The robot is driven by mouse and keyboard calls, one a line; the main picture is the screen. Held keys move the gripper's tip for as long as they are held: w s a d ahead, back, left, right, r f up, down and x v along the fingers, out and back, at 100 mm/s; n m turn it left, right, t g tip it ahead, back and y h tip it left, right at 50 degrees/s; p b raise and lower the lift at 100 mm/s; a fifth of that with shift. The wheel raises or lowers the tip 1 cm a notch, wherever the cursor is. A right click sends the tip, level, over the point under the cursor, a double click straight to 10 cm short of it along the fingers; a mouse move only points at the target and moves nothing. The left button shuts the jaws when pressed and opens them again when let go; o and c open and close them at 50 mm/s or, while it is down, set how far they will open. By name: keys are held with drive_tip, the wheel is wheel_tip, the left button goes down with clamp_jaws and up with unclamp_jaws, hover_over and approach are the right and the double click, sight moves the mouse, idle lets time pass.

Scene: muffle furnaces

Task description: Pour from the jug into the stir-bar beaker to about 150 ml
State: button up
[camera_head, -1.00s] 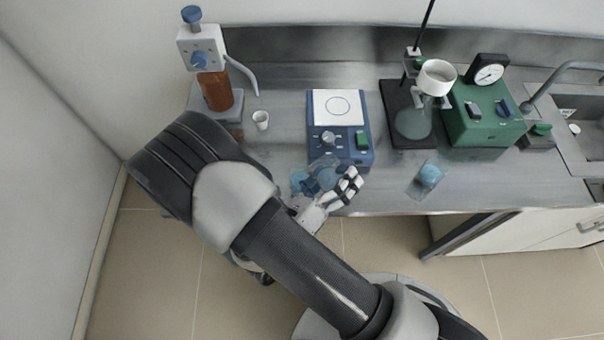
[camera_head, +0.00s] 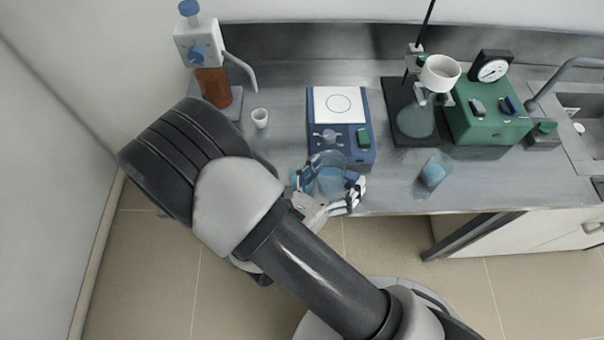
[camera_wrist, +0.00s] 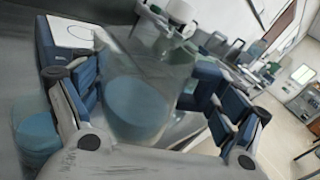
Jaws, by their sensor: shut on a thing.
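My gripper (camera_head: 333,190) is shut on a clear vessel with blue liquid (camera_head: 331,177), which I take to be the jug. It fills the middle of the wrist view (camera_wrist: 135,100), between the blue finger pads. A second clear vessel with blue liquid shows at the left of the wrist view (camera_wrist: 38,138). In the head view, a bit of blue (camera_head: 296,181) shows there beside the fingers, mostly hidden. Another clear beaker with blue liquid (camera_head: 433,172) stands apart to the right, near the bench's front edge. I see no stir bar, so I cannot tell which is the stir-bar beaker.
A blue stirrer with a white plate (camera_head: 339,106) stands just behind my gripper. A bottle-top dispenser on an amber bottle (camera_head: 214,88) and a small white cup (camera_head: 260,118) are to the left. A stand with a white funnel (camera_head: 440,73) and a green device (camera_head: 487,120) are to the right.

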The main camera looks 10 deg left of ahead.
drive_tip(key=shift+a+f+m+b, duration=0.15)
drive_tip(key=shift+f+m+b, duration=0.25)
drive_tip(key=shift+m, duration=0.4)
drive_tip(key=shift+r, duration=0.1)
drive_tip(key=shift+w+a+f+m+b, duration=0.1)
drive_tip(key=shift+f+m+b, duration=0.15)
drive_tip(key=shift+m+b, duration=0.3)
drive_tip(key=shift+r, duration=0.1)
drive_tip(key=shift+r+p, duration=2.3)
drive_tip(key=shift+r, duration=0.25)
